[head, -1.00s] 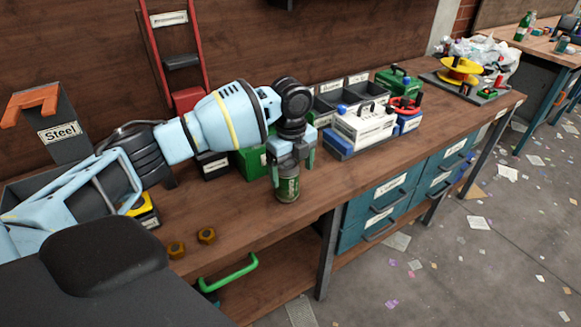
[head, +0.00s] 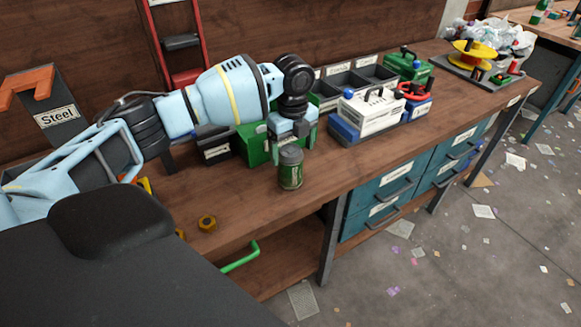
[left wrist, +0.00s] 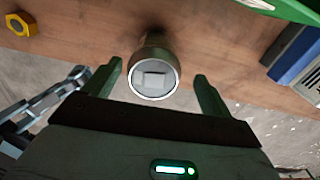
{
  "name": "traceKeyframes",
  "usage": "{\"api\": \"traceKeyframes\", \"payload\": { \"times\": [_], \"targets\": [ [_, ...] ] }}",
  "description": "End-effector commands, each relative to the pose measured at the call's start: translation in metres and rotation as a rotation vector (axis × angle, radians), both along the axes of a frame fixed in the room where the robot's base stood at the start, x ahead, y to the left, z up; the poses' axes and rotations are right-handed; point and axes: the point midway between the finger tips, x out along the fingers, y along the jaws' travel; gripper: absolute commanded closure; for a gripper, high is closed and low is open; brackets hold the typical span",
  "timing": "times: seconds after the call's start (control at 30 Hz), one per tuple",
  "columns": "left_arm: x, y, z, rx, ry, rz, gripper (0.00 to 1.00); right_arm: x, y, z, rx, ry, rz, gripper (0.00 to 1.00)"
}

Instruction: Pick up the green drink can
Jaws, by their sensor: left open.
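The green drink can (head: 291,172) stands upright on the wooden workbench, near its front edge. My left gripper (head: 290,142) is open and empty, just behind and above the can in the head view. In the left wrist view the can (left wrist: 154,72) shows its grey top, centred between the two spread fingers of the gripper (left wrist: 157,87) and a little beyond their tips. No finger visibly touches it. My right gripper is not in view.
A green box (head: 256,146) stands behind the gripper. A white toolbox (head: 367,117) with a blue base is to the right. A brass nut (head: 207,223) lies left of the can, and the bench front edge (head: 325,200) is close. The bench between can and toolbox is clear.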

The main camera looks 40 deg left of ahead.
Motion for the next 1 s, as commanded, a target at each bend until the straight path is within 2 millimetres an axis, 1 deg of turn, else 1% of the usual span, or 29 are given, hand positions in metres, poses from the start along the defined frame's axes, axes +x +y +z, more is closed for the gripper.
{"api": "traceKeyframes", "payload": {
  "times": [0.2, 0.33, 0.43, 0.67, 1.0],
  "targets": [
    [-0.010, -0.003, -0.028, 0.001, 0.003, -0.001, 0.16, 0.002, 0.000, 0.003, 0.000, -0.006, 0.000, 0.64],
    [-0.009, -0.003, -0.044, 0.000, 0.003, 0.001, 0.16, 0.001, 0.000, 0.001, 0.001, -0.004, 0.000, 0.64],
    [-0.009, -0.003, -0.049, 0.000, 0.001, 0.000, 0.16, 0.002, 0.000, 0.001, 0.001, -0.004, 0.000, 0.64],
    [-0.009, -0.003, -0.049, 0.000, 0.000, -0.001, 0.16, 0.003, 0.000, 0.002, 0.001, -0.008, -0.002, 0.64],
    [-0.009, -0.003, -0.049, 0.000, 0.000, -0.001, 0.60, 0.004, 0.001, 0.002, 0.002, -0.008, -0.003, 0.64]
  ]
}}
